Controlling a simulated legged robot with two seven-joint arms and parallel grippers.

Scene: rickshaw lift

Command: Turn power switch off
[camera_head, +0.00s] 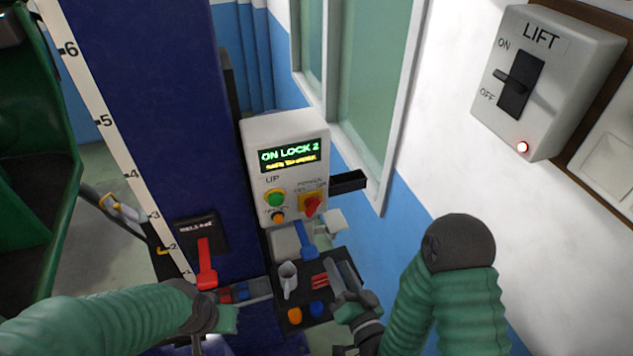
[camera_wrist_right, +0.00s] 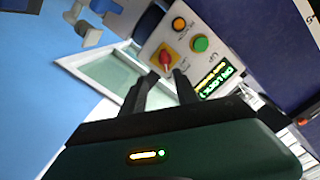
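The white control box (camera_head: 284,160) stands beside the blue column, its lit display reading "ON LOCK 2". A red knob on a yellow plate (camera_head: 312,205) sits at its lower right, under small lettering that looks like "POWER". In the right wrist view the red knob (camera_wrist_right: 166,60) lies just beyond my fingertips. My right gripper (camera_head: 342,274) is open and empty, with a gap between its fingers (camera_wrist_right: 166,76); contact with the knob is not visible. A wall box marked LIFT (camera_head: 551,65) has a black ON/OFF lever switch and a lit red lamp. My left gripper (camera_head: 218,316) is low at left; its fingers are unclear.
A green button (camera_head: 275,198) and an orange button (camera_head: 278,218) are left of the knob. A red lever (camera_head: 206,262) is on the column. A window is behind.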

